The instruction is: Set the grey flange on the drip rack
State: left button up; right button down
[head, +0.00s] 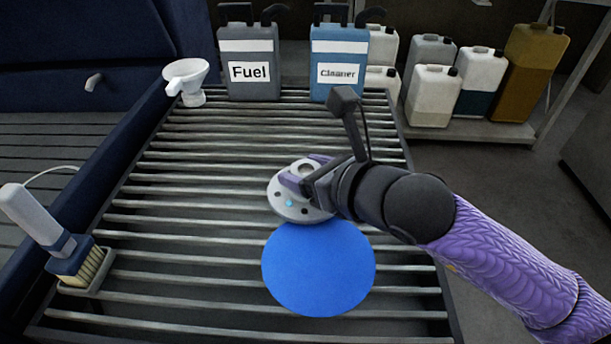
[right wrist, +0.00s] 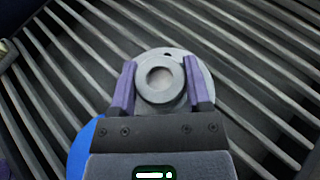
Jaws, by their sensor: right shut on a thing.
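The grey flange (head: 287,207) is a round disc with bolt holes and a raised hub. It is at the middle of the drip rack (head: 200,205), a grid of metal bars. My right gripper (head: 300,178) is shut on the flange's hub. In the right wrist view the purple fingers of the right gripper (right wrist: 159,88) sit on either side of the flange hub (right wrist: 160,84). Whether the flange touches the bars or hangs just above them I cannot tell. My left gripper is not in view.
A flat blue disc (head: 318,270) lies in front of the flange. A fuel can (head: 250,50), a cleaner can (head: 338,48) and a white funnel (head: 187,78) stand along the back. A brush (head: 72,258) is at the left. Bars left of the flange are clear.

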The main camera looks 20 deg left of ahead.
jog(key=shift+f, duration=0.1)
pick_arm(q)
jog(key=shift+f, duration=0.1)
pick_arm(e)
jog(key=shift+c, duration=2.3)
grip_release()
jog(key=shift+f, duration=0.15)
jog(key=o, duration=0.4)
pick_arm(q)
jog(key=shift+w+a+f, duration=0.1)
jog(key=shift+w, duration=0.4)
